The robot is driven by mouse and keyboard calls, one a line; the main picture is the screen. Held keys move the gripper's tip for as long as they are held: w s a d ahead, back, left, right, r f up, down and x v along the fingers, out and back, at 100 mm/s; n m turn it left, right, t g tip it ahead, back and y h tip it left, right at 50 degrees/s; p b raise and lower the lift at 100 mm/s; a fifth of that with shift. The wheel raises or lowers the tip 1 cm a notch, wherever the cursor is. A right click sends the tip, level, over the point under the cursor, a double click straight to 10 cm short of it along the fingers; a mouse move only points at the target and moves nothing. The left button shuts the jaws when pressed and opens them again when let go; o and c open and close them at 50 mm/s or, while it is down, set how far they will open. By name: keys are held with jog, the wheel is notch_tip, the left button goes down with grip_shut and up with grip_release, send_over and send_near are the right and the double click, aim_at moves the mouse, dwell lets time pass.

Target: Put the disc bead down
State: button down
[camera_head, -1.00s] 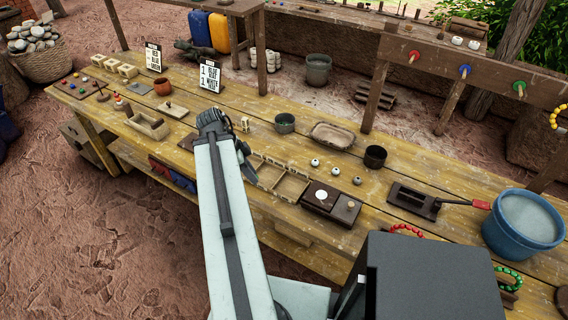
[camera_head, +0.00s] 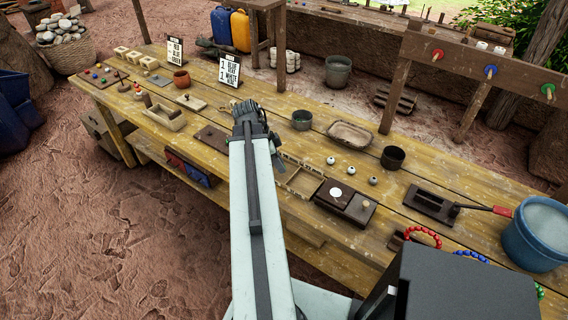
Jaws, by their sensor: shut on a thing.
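My gripper (camera_head: 250,116) is at the end of my pale arm, over the middle of the wooden bench (camera_head: 330,118). I see it from behind and above, and it is shut on the disc bead. The bead itself is hidden by the gripper and wrist. A dark flat board (camera_head: 213,138) lies just left of the gripper. A pale divided wooden tray (camera_head: 303,181) lies to the right of my arm, partly covered by it. I cannot tell the gripper's exact height above the bench.
A grey-green cup (camera_head: 301,120) and a shallow oval dish (camera_head: 351,133) stand right of the gripper. Several small round beads (camera_head: 352,170) lie nearer. A sign (camera_head: 230,71) stands behind it. A dark box (camera_head: 345,201) and a blue bucket (camera_head: 537,235) are farther right.

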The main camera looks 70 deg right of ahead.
jog(key=shift+s+f, duration=0.1)
jog(key=shift+f, duration=0.85)
jog(key=shift+d+r, duration=0.1)
jog(key=shift+r, duration=0.1)
jog(key=shift+f, duration=0.2)
jog(key=c, duration=1.2)
grip_release()
jog(key=shift+r, duration=0.1)
jog(key=p+v, duration=1.1)
jog(key=v, duration=0.1)
jog(key=shift+r, duration=0.1)
